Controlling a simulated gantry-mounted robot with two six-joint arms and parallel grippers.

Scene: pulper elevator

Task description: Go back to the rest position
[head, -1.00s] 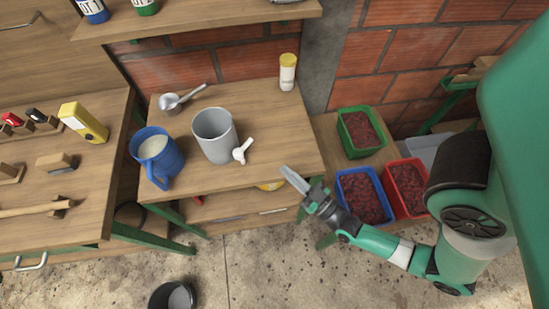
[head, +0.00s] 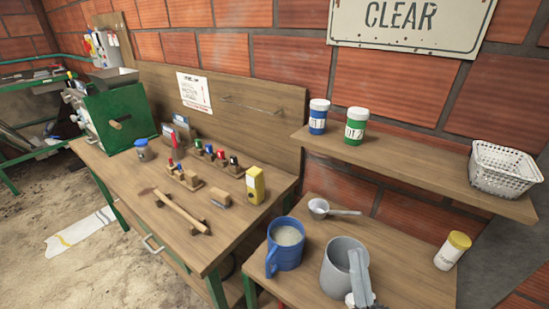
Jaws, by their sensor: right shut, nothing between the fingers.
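The rest of the right arm is out of view. A white piece (head: 350,300) beside the pitcher is partly cut off. My left gripper is not in view.
A blue jug (head: 285,250), a metal scoop (head: 320,208) and a yellow-capped shaker (head: 452,251) stand around the pitcher on the wooden bench (head: 405,262). A shelf (head: 420,172) holds two bottles and a white basket (head: 504,170). The left bench holds tools and a green machine (head: 118,110).

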